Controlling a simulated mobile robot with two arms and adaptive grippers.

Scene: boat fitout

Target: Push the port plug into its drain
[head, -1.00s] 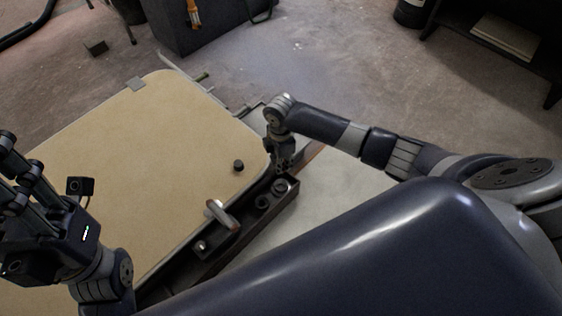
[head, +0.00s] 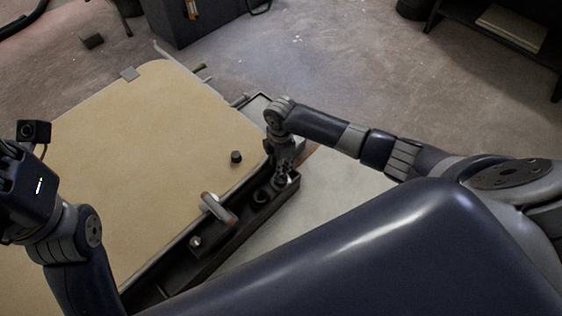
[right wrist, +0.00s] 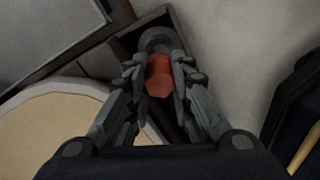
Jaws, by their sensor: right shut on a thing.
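My right gripper (right wrist: 160,76) is shut on an orange-red plug (right wrist: 159,82), which sits between its fingertips in the right wrist view. A grey round ring (right wrist: 157,37), which looks like a drain, shows just beyond the plug; I cannot tell whether they touch. In the head view the same gripper (head: 281,170) points down into the far end of a dark trough (head: 225,235), and its fingers hide the plug. Another dark ring (head: 261,197) lies beside it in the trough. My left gripper (head: 22,190) is at the left edge, its fingertips cut off.
A tan panel (head: 140,150) fills the left, with a small dark cylinder (head: 236,157) standing on it. A lever-like handle (head: 219,208) and a small pale knob (head: 195,242) sit along the trough. A pale surface (head: 310,205) right of the trough is bare.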

